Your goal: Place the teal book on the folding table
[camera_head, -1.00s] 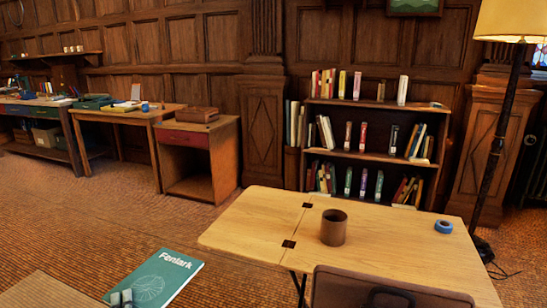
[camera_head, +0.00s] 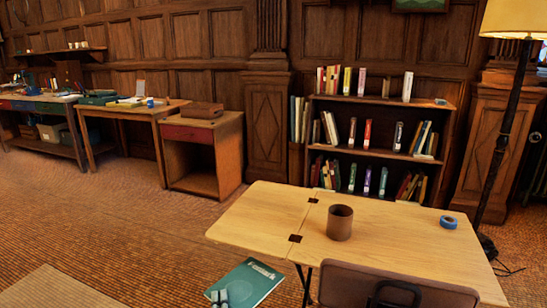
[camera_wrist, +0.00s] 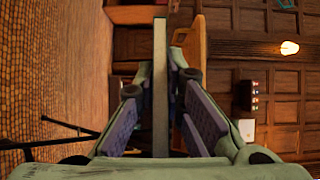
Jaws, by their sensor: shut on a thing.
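The teal book (camera_head: 246,282) is in the lower middle of the head view, left of the folding table's legs in the picture. My gripper (camera_head: 219,298) is at its lower left edge and is shut on it. In the wrist view the book (camera_wrist: 160,85) is seen edge-on as a thin upright slab between the two fingers of my gripper (camera_wrist: 160,110). The folding table (camera_head: 262,208) has a pale wooden top with dark hinges. The book is in front of the table's left end and not over its top in the head view.
A brown cup (camera_head: 340,222) stands mid-table and a blue tape roll (camera_head: 448,222) lies near its right end. A brown chair (camera_head: 345,285) stands at the near side. The table's left leaf is bare. A bookshelf (camera_head: 375,152) and floor lamp (camera_head: 500,130) stand behind.

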